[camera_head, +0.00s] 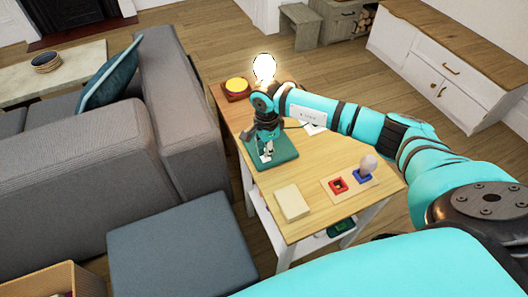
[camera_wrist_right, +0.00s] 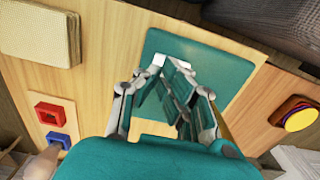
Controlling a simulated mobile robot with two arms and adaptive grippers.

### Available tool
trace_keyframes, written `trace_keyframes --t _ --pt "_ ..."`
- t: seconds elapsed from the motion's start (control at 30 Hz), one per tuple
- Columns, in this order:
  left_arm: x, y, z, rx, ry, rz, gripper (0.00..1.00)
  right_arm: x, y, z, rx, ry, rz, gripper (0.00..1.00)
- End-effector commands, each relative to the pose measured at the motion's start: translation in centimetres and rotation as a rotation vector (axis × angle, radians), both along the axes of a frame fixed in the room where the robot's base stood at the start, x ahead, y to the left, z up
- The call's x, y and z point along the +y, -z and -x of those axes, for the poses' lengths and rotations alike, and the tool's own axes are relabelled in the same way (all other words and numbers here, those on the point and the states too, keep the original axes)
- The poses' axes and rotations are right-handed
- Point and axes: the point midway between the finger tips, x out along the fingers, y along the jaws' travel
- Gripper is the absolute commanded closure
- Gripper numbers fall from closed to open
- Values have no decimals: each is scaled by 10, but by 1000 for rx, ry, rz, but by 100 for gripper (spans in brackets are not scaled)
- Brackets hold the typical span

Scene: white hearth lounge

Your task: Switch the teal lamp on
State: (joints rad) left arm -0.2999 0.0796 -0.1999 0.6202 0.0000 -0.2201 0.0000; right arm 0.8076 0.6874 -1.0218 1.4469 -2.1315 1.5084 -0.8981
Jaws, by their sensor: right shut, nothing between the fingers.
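A flat teal plate (camera_head: 285,143), which looks like the teal lamp's base, lies on the wooden side table; it also shows in the wrist view (camera_wrist_right: 200,50). A glowing bulb (camera_head: 264,67) shows just above my right arm; its support is hidden behind the arm. My right gripper (camera_head: 266,155) points down over the plate, shut and empty. In the wrist view its fingers (camera_wrist_right: 168,66) end by a small white piece (camera_wrist_right: 158,60) on the plate. I cannot tell whether they touch it. My left gripper is out of view.
On the table (camera_head: 315,169) are a yellow button on a dark red base (camera_head: 237,86), a cream block (camera_head: 292,203), a red socket (camera_head: 338,185) and an unlit bulb (camera_head: 368,163) in a blue socket (camera_head: 363,177). A grey sofa (camera_head: 90,170) and ottoman (camera_head: 180,250) flank the table's left.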

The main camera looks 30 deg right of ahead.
Motion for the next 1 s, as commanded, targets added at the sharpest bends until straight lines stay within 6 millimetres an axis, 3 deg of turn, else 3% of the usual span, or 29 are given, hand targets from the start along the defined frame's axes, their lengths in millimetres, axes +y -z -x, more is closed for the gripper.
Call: trace_keyframes --t 0.6,1.0 --pt "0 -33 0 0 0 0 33 0 -52 0 -1 0 -1 100" --pt "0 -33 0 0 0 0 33 0 -54 0 0 0 -1 100"
